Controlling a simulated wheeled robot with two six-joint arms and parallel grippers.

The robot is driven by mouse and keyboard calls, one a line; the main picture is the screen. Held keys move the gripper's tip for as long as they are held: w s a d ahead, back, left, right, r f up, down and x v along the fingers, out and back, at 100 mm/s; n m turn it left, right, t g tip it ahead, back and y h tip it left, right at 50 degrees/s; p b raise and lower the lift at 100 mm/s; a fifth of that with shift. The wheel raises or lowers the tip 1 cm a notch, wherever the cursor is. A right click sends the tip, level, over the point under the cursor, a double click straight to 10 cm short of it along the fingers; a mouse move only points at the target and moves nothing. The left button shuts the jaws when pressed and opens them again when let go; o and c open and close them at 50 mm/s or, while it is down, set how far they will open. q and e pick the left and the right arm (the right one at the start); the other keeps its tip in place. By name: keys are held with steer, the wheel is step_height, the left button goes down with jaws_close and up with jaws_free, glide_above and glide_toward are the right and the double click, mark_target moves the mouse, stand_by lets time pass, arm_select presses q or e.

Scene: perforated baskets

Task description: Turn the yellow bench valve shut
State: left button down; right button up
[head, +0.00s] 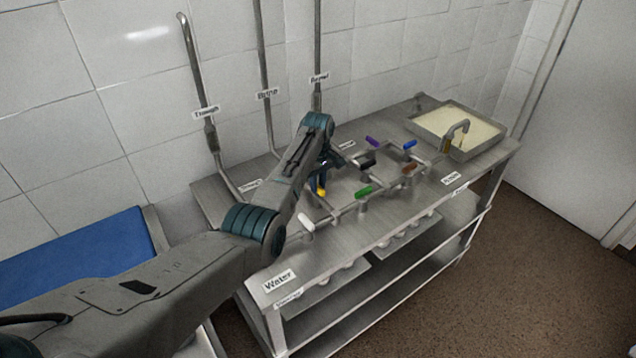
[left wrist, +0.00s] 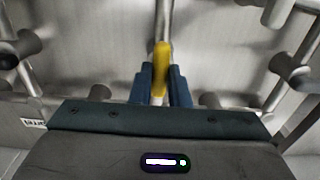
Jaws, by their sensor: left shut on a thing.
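The yellow valve handle (head: 321,192) shows as a small yellow piece just below my left gripper (head: 322,176) on the steel bench (head: 340,245). In the left wrist view the yellow handle (left wrist: 161,58) stands between the two blue fingers of my left gripper (left wrist: 160,85), which is shut on it. The handle lies roughly in line with the pipe (left wrist: 165,18) in that view. The gripper and arm hide part of the valve in the head view. My right gripper is in neither view.
Other valve handles stand close by on the bench pipes: green (head: 364,192), white (head: 307,222), brown (head: 408,169), purple (head: 372,142) and blue (head: 410,145). A tray of pale liquid (head: 430,118) sits at the far right end. Vertical pipes (head: 197,85) run up the tiled wall.

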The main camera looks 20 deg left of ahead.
arm_select(q)
steer(key=m+p, duration=0.2)
steer(key=m, duration=0.2)
steer(key=shift+r, duration=0.2)
steer(key=m+p, duration=0.1)
steer(key=m, duration=0.5)
steer(key=shift+m+p, duration=0.3)
steer(key=shift+p, duration=0.1)
steer(key=m, duration=0.3)
steer(key=shift+m+p, duration=0.3)
steer(key=shift+w+m, duration=0.1)
steer(key=shift+m, duration=1.7)
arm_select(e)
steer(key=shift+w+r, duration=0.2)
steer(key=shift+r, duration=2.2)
arm_select(q)
steer(key=c, duration=1.4)
jaws_free()
steer(key=shift+f, duration=0.1)
